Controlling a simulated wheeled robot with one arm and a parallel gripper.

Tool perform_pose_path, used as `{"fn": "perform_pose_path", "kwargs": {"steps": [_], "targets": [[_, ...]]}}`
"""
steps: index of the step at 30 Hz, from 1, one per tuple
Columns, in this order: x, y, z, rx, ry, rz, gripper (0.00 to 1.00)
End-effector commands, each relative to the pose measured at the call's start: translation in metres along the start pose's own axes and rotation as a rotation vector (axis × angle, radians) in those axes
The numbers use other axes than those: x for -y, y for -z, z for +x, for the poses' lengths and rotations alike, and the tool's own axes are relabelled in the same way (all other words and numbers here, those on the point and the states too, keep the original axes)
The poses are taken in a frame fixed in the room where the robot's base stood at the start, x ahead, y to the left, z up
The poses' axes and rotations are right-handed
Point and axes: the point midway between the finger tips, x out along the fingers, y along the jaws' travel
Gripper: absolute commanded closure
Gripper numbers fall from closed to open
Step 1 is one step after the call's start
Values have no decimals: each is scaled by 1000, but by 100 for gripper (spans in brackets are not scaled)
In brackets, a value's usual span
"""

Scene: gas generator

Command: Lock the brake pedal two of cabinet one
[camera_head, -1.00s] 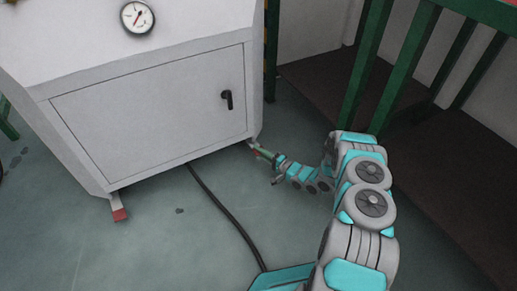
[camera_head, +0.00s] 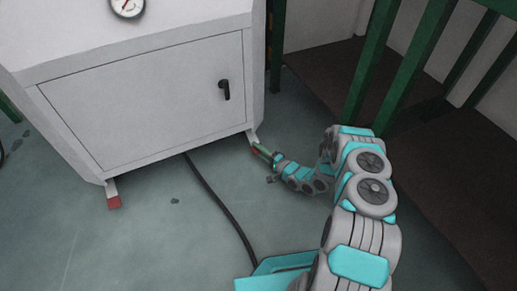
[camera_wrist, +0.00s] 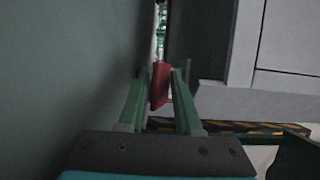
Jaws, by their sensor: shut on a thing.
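The white cabinet (camera_head: 150,95) stands at the upper left in the head view, with a closed front door. A red brake pedal (camera_head: 256,150) is low at its right front corner, partly covered by my gripper (camera_head: 264,153). In the wrist view, the red pedal (camera_wrist: 160,86) sits between the two green fingers of my gripper (camera_wrist: 159,78), which is shut on it. Another red pedal (camera_head: 114,202) is at the cabinet's left front corner, clear of the arm.
A black cable (camera_head: 222,205) runs from under the cabinet across the floor. Green railing posts (camera_head: 371,70) and a dark brown platform (camera_head: 435,150) are on the right. A black door handle (camera_head: 224,89) sticks out of the cabinet front. Grey floor is open in front.

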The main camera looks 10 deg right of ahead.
Motion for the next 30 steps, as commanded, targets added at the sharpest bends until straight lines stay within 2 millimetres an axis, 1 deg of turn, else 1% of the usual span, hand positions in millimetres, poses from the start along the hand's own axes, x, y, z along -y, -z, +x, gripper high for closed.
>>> {"fn": "perform_pose_path", "kwargs": {"steps": [2, 3, 4, 5, 17, 20, 27, 30], "targets": [[-3, -1, -1, -1, -7, 5, 100], [-3, -1, -1, -1, -7, 5, 66], [-3, -1, -2, 0, -7, 5, 62], [-3, -1, -1, 0, -7, 5, 61], [-1, 0, -3, -1, -3, 3, 61], [-1, 1, -12, -3, -3, 4, 61], [-1, 1, -51, -6, -4, 7, 61], [-1, 1, -65, -5, -4, 6, 61]]}}
